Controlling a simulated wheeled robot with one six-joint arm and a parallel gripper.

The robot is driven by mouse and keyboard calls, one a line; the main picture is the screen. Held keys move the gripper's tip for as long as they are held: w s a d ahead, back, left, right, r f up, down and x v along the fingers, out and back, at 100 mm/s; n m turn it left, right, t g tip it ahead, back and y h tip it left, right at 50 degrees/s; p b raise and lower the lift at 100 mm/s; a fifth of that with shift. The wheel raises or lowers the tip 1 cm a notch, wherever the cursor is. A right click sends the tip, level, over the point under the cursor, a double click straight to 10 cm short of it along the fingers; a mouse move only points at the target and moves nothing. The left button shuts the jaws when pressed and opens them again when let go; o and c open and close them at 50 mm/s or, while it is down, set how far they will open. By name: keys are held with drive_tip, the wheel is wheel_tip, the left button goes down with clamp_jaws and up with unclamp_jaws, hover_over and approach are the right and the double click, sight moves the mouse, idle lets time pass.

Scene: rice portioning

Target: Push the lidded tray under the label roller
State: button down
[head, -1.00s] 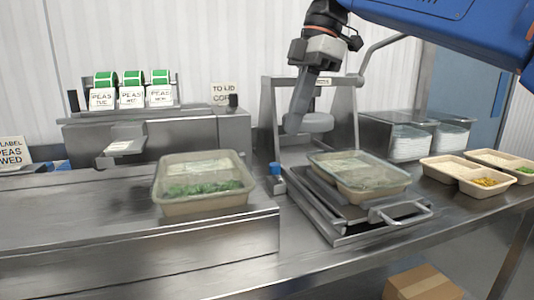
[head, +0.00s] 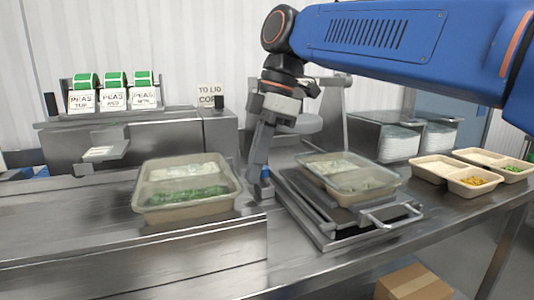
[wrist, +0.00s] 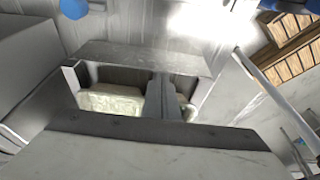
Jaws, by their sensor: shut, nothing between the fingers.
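The lidded tray (head: 190,190), beige with a clear lid and green contents, sits on a steel deck at left in the head view. The label machine (head: 60,145) stands behind and left of it, with several green label rolls (head: 115,80) on top and a small plate-like head (head: 100,152) in front. I cannot make out the roller itself. My gripper (head: 258,182) is shut and empty, pointing down just right of the tray; I cannot tell whether it touches. In the wrist view the shut fingers (wrist: 162,98) partly cover a pale surface, probably the tray.
A lidding press (head: 335,215) with a second lidded tray (head: 348,178) stands right of my gripper. Open trays (head: 470,178) with food and clear bins (head: 400,142) are farther right. A cardboard box (head: 415,283) is below the bench. The deck left of the tray is clear.

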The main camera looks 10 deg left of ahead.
drive_tip(key=shift+s+a, duration=0.5)
drive_tip(key=shift+a, duration=0.35)
